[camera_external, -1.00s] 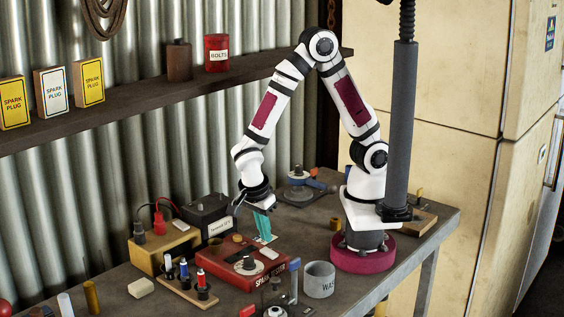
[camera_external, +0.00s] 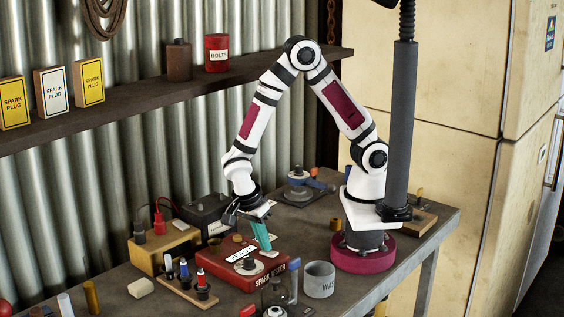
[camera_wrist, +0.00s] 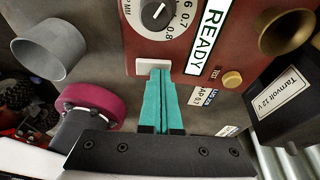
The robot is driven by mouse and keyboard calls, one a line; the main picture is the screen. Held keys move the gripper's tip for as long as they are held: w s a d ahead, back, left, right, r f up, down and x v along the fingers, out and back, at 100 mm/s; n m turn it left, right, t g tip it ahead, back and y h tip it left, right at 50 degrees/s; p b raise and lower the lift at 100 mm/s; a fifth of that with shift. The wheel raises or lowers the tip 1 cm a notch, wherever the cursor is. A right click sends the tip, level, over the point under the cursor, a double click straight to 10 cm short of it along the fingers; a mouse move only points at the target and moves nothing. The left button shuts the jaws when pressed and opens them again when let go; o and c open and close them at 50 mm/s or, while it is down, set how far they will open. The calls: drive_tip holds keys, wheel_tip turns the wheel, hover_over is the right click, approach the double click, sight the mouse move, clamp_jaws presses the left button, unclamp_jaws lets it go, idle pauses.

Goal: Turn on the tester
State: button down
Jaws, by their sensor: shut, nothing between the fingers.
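The red spark tester (camera_external: 255,279) sits on the bench, below my gripper. In the wrist view its red panel (camera_wrist: 182,48) shows a black dial knob (camera_wrist: 155,13), a white READY plate (camera_wrist: 209,35) and a brass button (camera_wrist: 232,79) beside the word TEST. A small white switch-like part (camera_wrist: 153,66) lies at the panel edge. My gripper (camera_wrist: 157,74) is shut and empty, its teal fingertips right at that white part; I cannot tell whether they touch. In the external view my gripper (camera_external: 266,248) points down over the tester.
A black battery (camera_external: 203,215) stands behind the tester. A grey waste cup (camera_external: 320,281) is at its right. A wooden block with several spark plugs (camera_external: 188,286) is at its left. Small glass and metal items crowd the front.

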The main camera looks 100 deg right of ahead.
drive_tip(key=shift+s+a+r, duration=0.2)
drive_tip(key=shift+s+a, duration=0.3)
drive_tip(key=d+v, duration=0.2)
drive_tip(key=v, duration=1.1)
drive_tip(key=shift+w+r, duration=0.3)
drive_tip(key=shift+r, duration=0.15)
wheel_tip(320, 180, up, 3)
drive_tip(key=n+y, duration=0.2)
drive_tip(key=n, duration=0.6)
hover_over(278, 255)
drive_tip(key=d, duration=0.1)
drive_tip(key=s+n+t+y, duration=0.1)
drive_tip(key=s+n+t, duration=0.1)
drive_tip(key=s+n, duration=0.7)
drive_tip(key=n, duration=0.4)
drive_tip(key=shift+s+a+t+y, duration=0.25)
drive_tip(key=shift+t+y, duration=0.15)
